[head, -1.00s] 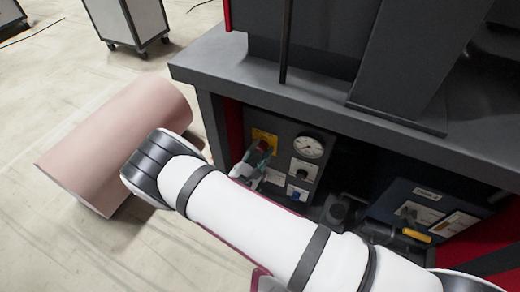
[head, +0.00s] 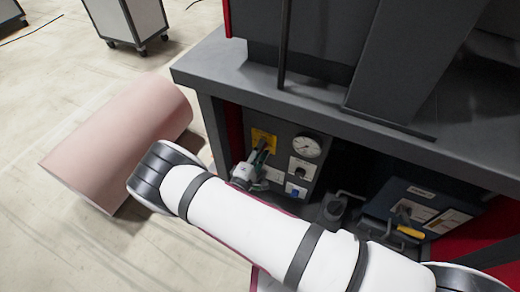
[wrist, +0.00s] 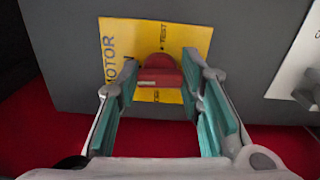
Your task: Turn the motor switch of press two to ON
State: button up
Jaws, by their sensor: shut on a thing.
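The motor switch is a red knob (wrist: 159,72) on a yellow plate (wrist: 202,36) marked MOTOR and TEST. The yellow plate (head: 264,136) also shows in the head view, on the dark control panel under the press's table. My gripper (wrist: 158,80) has one finger on each side of the red knob and is shut on it. In the head view my gripper (head: 261,155) reaches the plate from below and its fingers hide the knob. I cannot read an ON mark or tell which position the knob points to.
A round gauge (head: 306,147) and further controls sit right of the plate. A blue box (head: 398,190) with a yellow handle stands farther right under the grey table (head: 215,62). A pink roll (head: 120,145) lies on the floor at left, near my arm.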

jog(key=shift+m, duration=0.5)
jog(key=o, duration=1.2)
jog(key=v, duration=1.2)
jog(key=shift+s, duration=0.1)
